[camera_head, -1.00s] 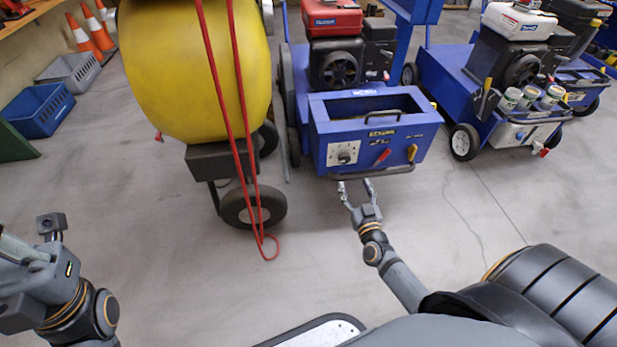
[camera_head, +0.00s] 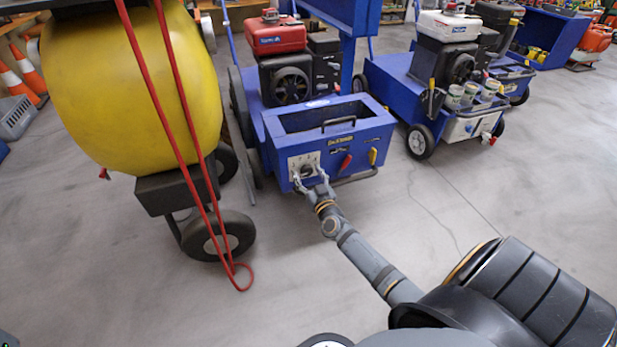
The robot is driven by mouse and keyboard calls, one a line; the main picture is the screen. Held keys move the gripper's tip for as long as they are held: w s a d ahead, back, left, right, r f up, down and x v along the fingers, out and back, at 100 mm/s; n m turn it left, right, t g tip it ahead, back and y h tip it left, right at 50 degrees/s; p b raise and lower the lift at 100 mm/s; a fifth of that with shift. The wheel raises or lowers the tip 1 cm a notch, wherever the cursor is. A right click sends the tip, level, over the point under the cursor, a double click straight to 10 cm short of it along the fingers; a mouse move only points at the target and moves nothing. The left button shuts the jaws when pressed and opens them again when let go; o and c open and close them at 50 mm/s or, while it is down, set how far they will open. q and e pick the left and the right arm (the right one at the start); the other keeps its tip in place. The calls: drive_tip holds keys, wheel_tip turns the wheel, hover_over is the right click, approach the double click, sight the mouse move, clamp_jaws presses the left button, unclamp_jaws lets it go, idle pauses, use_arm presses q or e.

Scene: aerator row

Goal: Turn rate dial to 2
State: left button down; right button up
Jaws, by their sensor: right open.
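The rate dial (camera_head: 306,171) is a dark round knob on a white plate (camera_head: 297,160) at the left of the front panel of the blue aerator (camera_head: 338,144). My right gripper (camera_head: 311,178) is open at the dial, with its fingertips over the lower part of the plate, one to each side of the knob. I cannot tell whether the fingers touch the knob. The numbers on the plate are too small to read. My left gripper is not in view.
A red lever (camera_head: 345,163) and a yellow lever (camera_head: 373,156) sit right of the dial, above a front bar. A yellow tank cart (camera_head: 135,85) with hanging red cords (camera_head: 190,130) stands close on the left. Another blue machine (camera_head: 400,85) stands right. The floor in front is clear.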

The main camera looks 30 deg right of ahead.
drive_tip(key=shift+c, duration=0.5)
drive_tip(key=c, duration=1)
drive_tip(key=m+p, duration=0.1)
drive_tip(key=m, duration=0.3)
drive_tip(key=shift+a, duration=0.1)
drive_tip(key=m, duration=0.3)
drive_tip(key=shift+m, duration=0.3)
drive_tip(key=m, duration=0.4)
drive_tip(key=shift+m, duration=2)
